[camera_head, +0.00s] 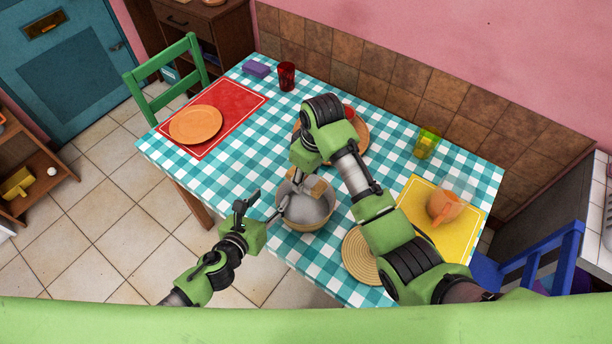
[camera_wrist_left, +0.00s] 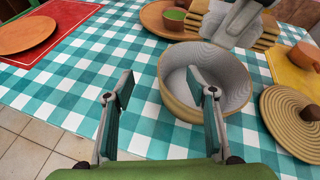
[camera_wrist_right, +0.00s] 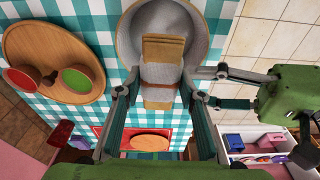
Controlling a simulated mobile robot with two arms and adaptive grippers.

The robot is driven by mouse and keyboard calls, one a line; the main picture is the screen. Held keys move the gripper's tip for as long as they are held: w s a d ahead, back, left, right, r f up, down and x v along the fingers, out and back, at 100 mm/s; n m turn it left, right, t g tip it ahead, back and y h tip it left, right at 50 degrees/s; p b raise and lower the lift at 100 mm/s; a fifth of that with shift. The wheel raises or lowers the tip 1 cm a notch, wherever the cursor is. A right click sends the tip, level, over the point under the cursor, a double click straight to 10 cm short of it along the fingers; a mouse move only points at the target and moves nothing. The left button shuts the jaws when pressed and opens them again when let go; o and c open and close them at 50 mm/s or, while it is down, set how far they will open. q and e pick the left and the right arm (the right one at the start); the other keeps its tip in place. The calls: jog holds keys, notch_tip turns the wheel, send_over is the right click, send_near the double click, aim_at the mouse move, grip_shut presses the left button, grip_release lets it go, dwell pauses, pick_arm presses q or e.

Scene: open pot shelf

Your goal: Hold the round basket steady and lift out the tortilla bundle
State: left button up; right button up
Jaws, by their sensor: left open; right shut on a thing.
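The round basket (camera_head: 312,228), tan outside with a grey lining, stands on the checked tablecloth near the front edge. It also shows in the left wrist view (camera_wrist_left: 222,108). The tortilla bundle (camera_head: 314,186) is a tan stack with a grey-white band, seen in the right wrist view (camera_wrist_right: 163,52). My right gripper (camera_wrist_right: 160,88) is shut on the bundle and holds it over the basket's far part. In the left wrist view my left gripper (camera_wrist_left: 158,82) is open, one finger outside the basket's left rim and the other over its inside. Rim contact is unclear.
The woven lid (camera_head: 359,258) lies right of the basket. A wooden plate with small bowls (camera_head: 360,145) is behind it. A yellow mat (camera_head: 462,232) with an orange mug (camera_head: 443,207) is at right. The cloth left of the basket is clear.

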aim_at(306, 177)
pick_arm(q)
jog(key=shift+s+a+r+p, duration=0.2)
jog(key=shift+s+r+p, duration=0.3)
jog(key=shift+r, duration=0.2)
jog(key=shift+s+a+r+p, duration=0.2)
jog(key=shift+s+r+p, duration=0.25)
jog(key=shift+s+r, duration=0.15)
jog(key=shift+s+a+r+p, duration=0.2)
jog(key=shift+s+r+p, duration=0.3)
jog(key=shift+r, duration=0.25)
pick_arm(e)
jog(key=shift+r, duration=1.8)
pick_arm(q)
jog(key=shift+w, duration=0.15)
